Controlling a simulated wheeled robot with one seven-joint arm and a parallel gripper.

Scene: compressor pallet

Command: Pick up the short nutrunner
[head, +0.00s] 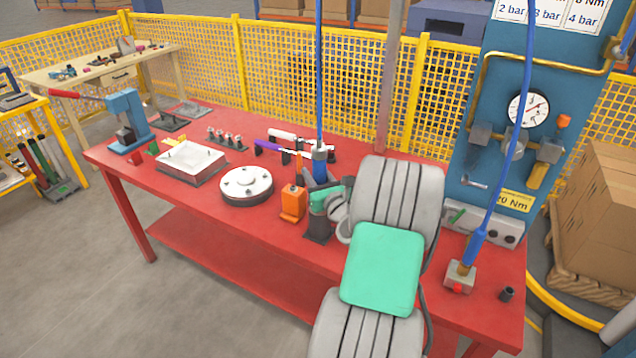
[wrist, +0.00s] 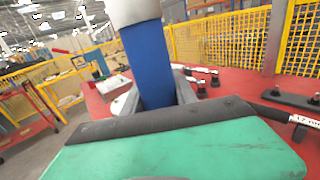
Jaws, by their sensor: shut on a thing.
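The nutrunner has a blue body (head: 320,166) with a grey top, and hangs upright under a blue hose. In the wrist view its blue body (wrist: 148,62) fills the top middle, below a pale grey collar. My gripper (head: 320,184) is shut on the blue body, with grey fingers on either side of it. The nutrunner's lower end is hidden behind my gripper in the head view and by the green cover in the wrist view. I cannot tell whether it touches anything below.
Wrenches (head: 270,147) lie behind the nutrunner. Another blue hosed tool (head: 473,246) stands at the right, before the blue gauge panel (head: 500,135).

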